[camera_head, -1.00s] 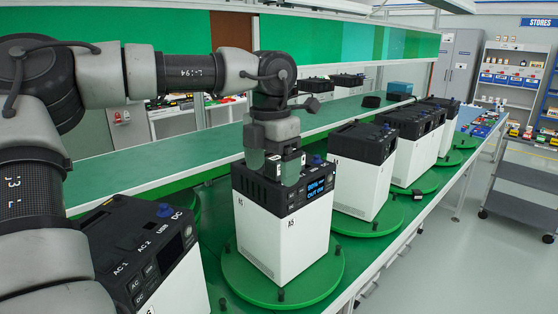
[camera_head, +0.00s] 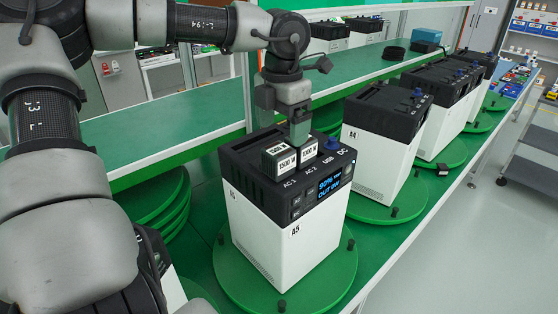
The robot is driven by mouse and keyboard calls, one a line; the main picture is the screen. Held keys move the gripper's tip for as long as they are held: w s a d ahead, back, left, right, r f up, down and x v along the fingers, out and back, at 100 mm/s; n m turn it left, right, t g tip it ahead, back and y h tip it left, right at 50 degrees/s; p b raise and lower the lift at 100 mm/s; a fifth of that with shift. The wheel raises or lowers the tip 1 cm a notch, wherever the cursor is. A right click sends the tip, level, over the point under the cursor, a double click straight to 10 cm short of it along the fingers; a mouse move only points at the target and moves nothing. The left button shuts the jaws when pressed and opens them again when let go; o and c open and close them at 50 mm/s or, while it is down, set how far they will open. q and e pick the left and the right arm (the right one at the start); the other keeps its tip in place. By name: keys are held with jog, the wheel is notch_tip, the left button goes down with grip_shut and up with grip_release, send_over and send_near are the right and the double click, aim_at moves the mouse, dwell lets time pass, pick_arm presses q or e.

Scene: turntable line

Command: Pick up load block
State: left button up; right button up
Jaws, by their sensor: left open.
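Two small load blocks with white labels stand side by side on the black top of power unit A5 (camera_head: 287,240). The left block (camera_head: 279,161) reads 1500 W. The right block (camera_head: 308,149), partly behind it, appears to read 1000 W. My left gripper (camera_head: 300,132) points down just above and behind the right block. It is open, with one greenish finger showing clearly; the other is largely hidden. I cannot tell whether a finger touches the block. A5's lit blue display is on its front edge. My right gripper is not in view.
A5 stands on a round green turntable plate (camera_head: 345,270). Unit A4 (camera_head: 380,155) and further units line up to the right on similar plates. A long green shelf (camera_head: 150,135) runs behind. A grey cart (camera_head: 530,180) stands in the aisle at right.

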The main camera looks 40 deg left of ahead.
aim_at(279, 149)
pick_arm(q)
jog(key=shift+w+a+f, duration=0.15)
jog(key=shift+a+f, duration=0.1)
jog(key=shift+f, duration=0.2)
jog(key=shift+w+a+f, duration=0.1)
jog(key=shift+a+f, duration=0.1)
jog(key=shift+f, duration=0.2)
notch_tip(279, 149, down, 4)
jog(key=p, duration=0.3)
jog(key=shift+s+a+f, duration=0.15)
jog(key=shift+f, duration=0.35)
jog(key=shift+c, duration=0.6)
jog(key=c, duration=1.2)
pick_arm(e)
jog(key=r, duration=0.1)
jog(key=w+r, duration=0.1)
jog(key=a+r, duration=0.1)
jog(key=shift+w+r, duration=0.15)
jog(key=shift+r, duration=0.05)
